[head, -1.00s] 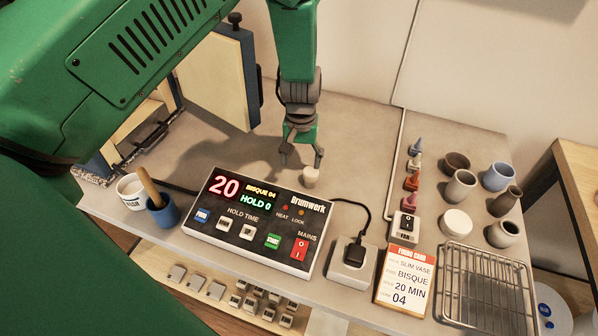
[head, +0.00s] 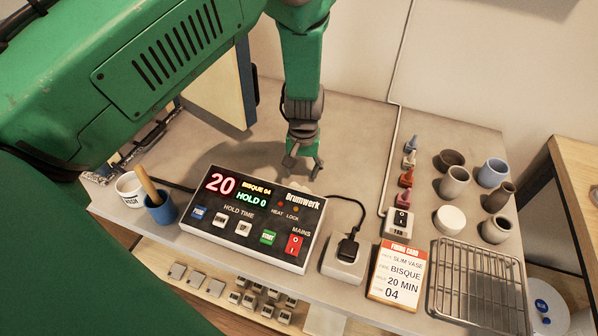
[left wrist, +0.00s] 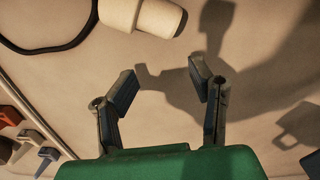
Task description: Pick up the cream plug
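The cream plug (left wrist: 143,14) shows at the top edge of the left wrist view as a pale cylinder with a wider collar, partly cut off by the frame. It is on the bench, beyond my left fingertips and apart from them. In the head view it is hard to make out behind the control box. My left gripper (head: 303,168) points down just behind that box. The left wrist view shows the same gripper (left wrist: 163,85) open, with nothing between its fingers. My right gripper is not in view.
The control box (head: 252,220) stands in front of my left gripper. A black cable (left wrist: 52,48) curves beside the plug. Bare bench lies behind the gripper.

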